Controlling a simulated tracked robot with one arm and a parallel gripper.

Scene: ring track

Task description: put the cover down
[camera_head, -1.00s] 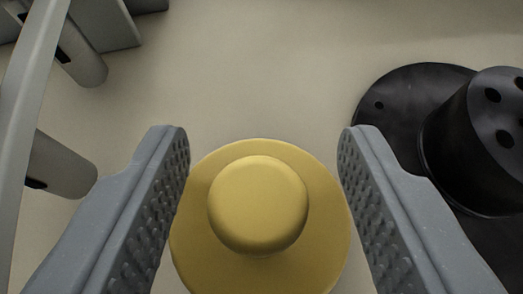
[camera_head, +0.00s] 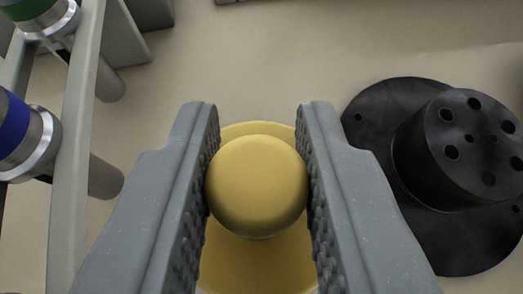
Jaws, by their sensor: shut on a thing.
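The yellow cover (camera_head: 258,262) is a round disc with a thick rounded knob (camera_head: 257,186) on top. It shows at the bottom middle of the head camera view. My gripper (camera_head: 258,125) is shut on the knob, with one ridged grey finger against each side. The disc shows below and beyond the knob, between and under the fingers. The fingers hide the disc's left and right sides. I cannot tell whether the disc touches the surface below it.
A black flanged part (camera_head: 470,150) with several holes stands close on the right. On the left is a grey rail frame (camera_head: 78,150) with a blue-banded cylinder (camera_head: 15,130) and a green-banded one (camera_head: 35,10). The pale surface (camera_head: 260,60) ahead is clear.

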